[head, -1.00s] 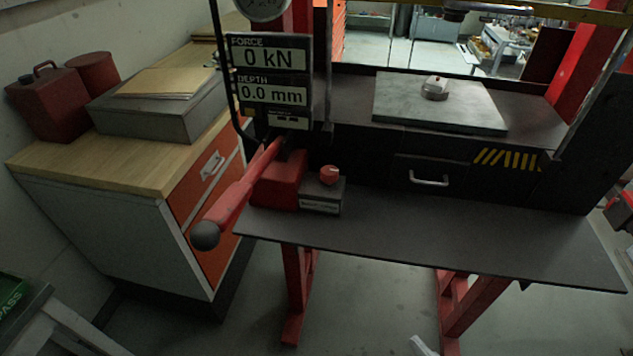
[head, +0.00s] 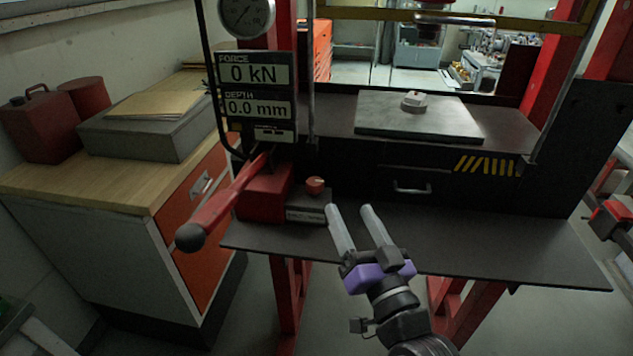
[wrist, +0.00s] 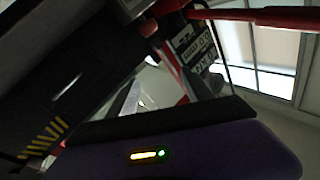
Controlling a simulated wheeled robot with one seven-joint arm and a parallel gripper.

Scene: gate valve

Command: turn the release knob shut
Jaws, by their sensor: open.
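The release knob (head: 315,186) is a small round red knob on a grey block with a label plate (head: 307,214), at the left of the press shelf in the head view. A red pump body (head: 263,195) with a long red lever handle (head: 222,205) stands just left of it. My gripper (head: 350,217) is open and empty, its two pale fingers pointing up and away over the front of the shelf. The fingers appear to the right of the knob, apart from it.
The display (head: 258,95) reads 0 kN and 0.0 mm. A grey plate (head: 420,125) with a small part (head: 413,101) lies on the press bed. A drawer cabinet (head: 90,205) stands left. The dark shelf (head: 500,245) is clear on the right.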

